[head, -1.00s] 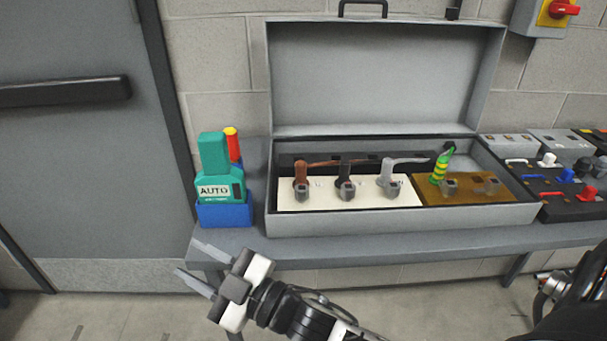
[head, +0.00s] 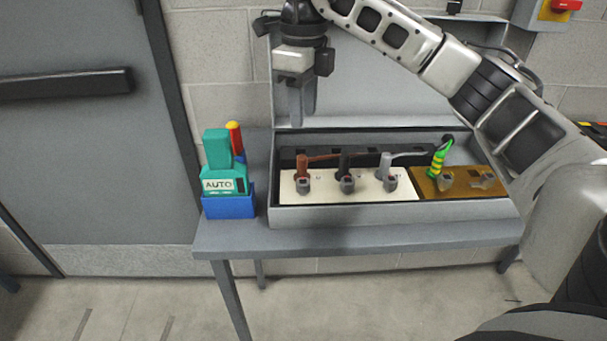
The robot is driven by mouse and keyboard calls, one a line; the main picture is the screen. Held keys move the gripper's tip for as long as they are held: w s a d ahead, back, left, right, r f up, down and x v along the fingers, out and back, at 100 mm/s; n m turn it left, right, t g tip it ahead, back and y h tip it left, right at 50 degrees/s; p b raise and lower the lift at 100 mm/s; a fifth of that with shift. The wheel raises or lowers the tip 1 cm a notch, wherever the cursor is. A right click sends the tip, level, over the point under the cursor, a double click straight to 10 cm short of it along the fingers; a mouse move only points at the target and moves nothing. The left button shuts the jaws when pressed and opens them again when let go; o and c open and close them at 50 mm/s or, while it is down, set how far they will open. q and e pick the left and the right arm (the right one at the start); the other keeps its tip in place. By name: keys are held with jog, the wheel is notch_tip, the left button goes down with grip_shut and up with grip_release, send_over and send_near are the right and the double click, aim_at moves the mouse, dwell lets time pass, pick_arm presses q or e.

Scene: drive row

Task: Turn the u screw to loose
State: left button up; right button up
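An open grey case (head: 395,216) stands on a grey table. My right gripper (head: 302,118) hangs fingers down above the left part of the case, apart from the fittings. Its fingers overlap in this view, so their gap is unclear. My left gripper is out of view.
A brown panel (head: 470,183) with a green-yellow striped piece (head: 438,160) fills the case's right side. A teal device marked AUTO (head: 217,160) sits in a blue holder (head: 229,206) left of the case.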

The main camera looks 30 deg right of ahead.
aim_at(303, 183)
notch_tip(303, 183, down, 16)
jog(key=shift+r+p, duration=0.15)
jog(key=shift+p, duration=0.65)
jog(key=c, duration=0.6)
